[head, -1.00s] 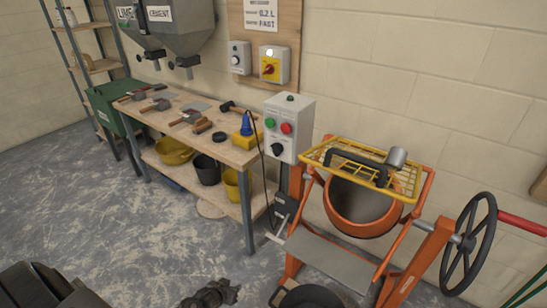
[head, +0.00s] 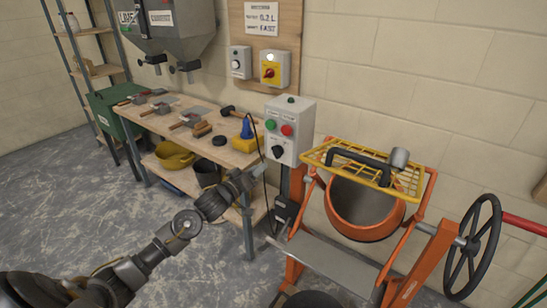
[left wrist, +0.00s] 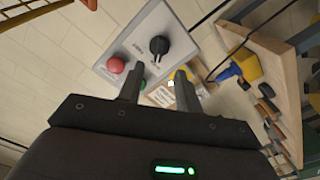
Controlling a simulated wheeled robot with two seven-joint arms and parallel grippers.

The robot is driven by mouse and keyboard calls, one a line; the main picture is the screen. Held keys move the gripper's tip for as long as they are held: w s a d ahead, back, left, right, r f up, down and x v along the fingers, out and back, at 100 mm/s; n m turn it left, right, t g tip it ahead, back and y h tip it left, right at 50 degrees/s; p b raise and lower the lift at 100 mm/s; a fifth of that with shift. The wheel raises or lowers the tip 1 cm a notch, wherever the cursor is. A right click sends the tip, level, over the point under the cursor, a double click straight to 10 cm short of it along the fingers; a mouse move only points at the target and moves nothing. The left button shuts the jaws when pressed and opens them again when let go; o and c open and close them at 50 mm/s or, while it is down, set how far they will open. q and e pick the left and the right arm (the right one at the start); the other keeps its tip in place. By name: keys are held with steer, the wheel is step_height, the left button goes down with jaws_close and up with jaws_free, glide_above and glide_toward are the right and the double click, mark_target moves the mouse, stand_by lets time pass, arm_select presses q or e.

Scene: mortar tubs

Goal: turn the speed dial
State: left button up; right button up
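The speed dial (head: 279,152) is a black knob low on the front of the grey control box (head: 305,115), below a green and a red button. The dial also shows in the left wrist view (left wrist: 159,46), just beyond the fingertips. My left gripper (head: 258,172) is in front of the box, to the lower left of the dial in the head view. In the left wrist view its two fingers (left wrist: 160,78) are apart with nothing between them, and it looks open. No contact with the dial shows. My right gripper is not in view.
The orange mixer (head: 365,212) with a yellow grid (head: 330,152) stands right of the box. Two wall switches (head: 275,70) sit above.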

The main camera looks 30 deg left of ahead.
mark_target(275, 155)
arm_select(q)
steer(key=w, duration=0.3)
steer(key=w+d+p, duration=0.1)
steer(key=w, duration=0.5)
steer(key=shift+w+d, duration=0.2)
steer(key=shift+w, duration=0.15)
jaws_close()
steer(key=shift+d, duration=0.1)
